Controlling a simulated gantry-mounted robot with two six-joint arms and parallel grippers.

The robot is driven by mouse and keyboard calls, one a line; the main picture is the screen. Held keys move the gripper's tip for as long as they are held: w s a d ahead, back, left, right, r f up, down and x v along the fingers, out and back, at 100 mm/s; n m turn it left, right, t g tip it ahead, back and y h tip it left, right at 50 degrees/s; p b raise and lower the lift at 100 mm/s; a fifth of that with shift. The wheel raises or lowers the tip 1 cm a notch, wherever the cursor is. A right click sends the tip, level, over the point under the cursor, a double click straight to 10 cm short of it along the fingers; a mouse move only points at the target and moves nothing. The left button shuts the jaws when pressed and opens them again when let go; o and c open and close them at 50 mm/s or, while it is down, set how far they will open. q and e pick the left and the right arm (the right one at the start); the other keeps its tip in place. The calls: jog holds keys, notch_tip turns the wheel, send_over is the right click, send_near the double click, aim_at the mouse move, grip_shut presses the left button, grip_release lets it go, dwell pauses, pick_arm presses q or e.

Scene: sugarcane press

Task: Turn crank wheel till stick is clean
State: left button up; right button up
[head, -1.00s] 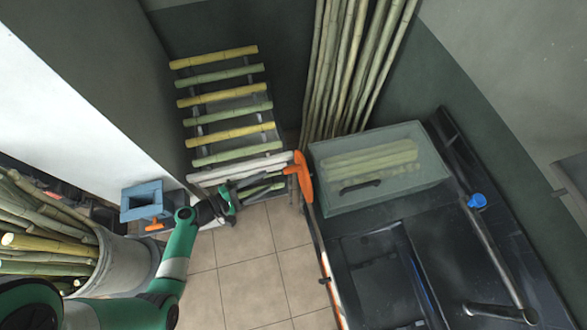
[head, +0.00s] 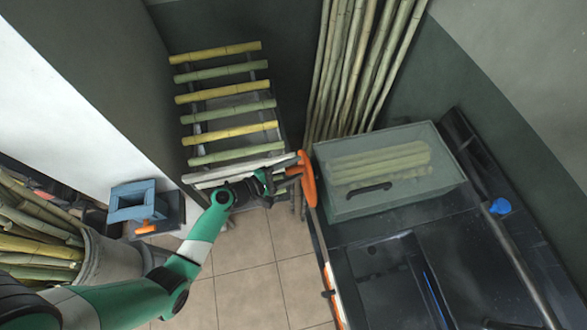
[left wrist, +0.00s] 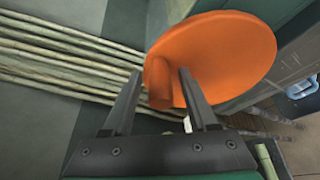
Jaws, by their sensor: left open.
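The orange crank wheel (head: 309,182) shows nearly edge-on in the head view, at the left side of the dark machine. In the left wrist view it is a large orange disc (left wrist: 222,55) with a short peg handle (left wrist: 160,92) sticking out. My left gripper (head: 279,180) is at the wheel's left side. In the left wrist view its open fingers (left wrist: 160,78) stand on either side of the handle. I cannot tell whether they touch it. I cannot make out a stick inside the machine. My right gripper is not in view.
A rack of green and yellow cane sticks (head: 232,104) stands behind my left arm. A clear-lidded box (head: 345,200) with canes sits on the dark machine (head: 460,255). A blue device (head: 135,203) and a bucket of canes (head: 105,262) are at left. Tall canes lean at the back.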

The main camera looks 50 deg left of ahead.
pick_arm(q)
grip_shut()
dwell(1.4)
